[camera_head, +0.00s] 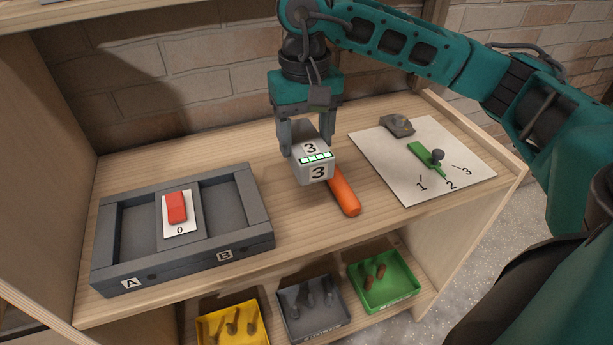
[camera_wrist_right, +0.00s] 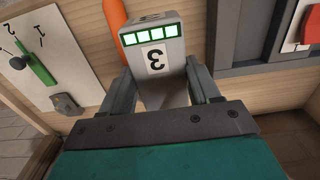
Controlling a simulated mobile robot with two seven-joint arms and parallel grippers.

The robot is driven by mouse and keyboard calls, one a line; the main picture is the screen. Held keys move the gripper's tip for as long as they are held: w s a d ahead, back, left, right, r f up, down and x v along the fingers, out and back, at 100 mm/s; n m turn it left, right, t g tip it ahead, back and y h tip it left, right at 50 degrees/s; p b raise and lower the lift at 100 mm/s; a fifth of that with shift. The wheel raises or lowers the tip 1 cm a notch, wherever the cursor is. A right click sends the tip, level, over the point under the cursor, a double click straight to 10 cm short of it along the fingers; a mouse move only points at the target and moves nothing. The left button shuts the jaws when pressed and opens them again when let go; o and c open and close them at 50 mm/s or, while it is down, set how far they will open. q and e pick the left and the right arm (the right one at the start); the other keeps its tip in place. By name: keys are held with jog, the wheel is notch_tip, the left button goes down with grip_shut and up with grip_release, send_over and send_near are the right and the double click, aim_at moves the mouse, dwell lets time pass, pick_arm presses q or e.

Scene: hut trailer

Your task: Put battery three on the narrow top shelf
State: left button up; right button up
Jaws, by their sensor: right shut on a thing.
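Battery three (camera_head: 314,170) is a light grey block marked 3 on its top and front, with a lit green bar strip. My right gripper (camera_head: 307,142) comes down from above and is shut on the battery. The battery also shows between the fingers in the right wrist view (camera_wrist_right: 153,55). It is over the middle of the wooden shelf surface (camera_head: 270,250); I cannot tell whether it touches the wood. I cannot make out the narrow top shelf for sure; a wooden board edge (camera_head: 60,14) shows at the upper left. My left gripper is not in view.
An orange cylinder (camera_head: 343,196) lies right beside the battery. A grey tray (camera_head: 185,260) marked A and B, with a red switch (camera_head: 176,207), stands left. A white panel with a green lever (camera_head: 422,155) lies right. Yellow, grey and green bins (camera_head: 384,300) sit below.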

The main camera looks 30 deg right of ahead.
notch_tip(320, 180, down, 9)
jog(key=shift+r, duration=0.1)
dwell(0.3)
jog(key=shift+f+b, duration=0.2)
jog(key=shift+b, duration=0.2)
jog(key=o, duration=1)
jog(key=shift+r, duration=0.1)
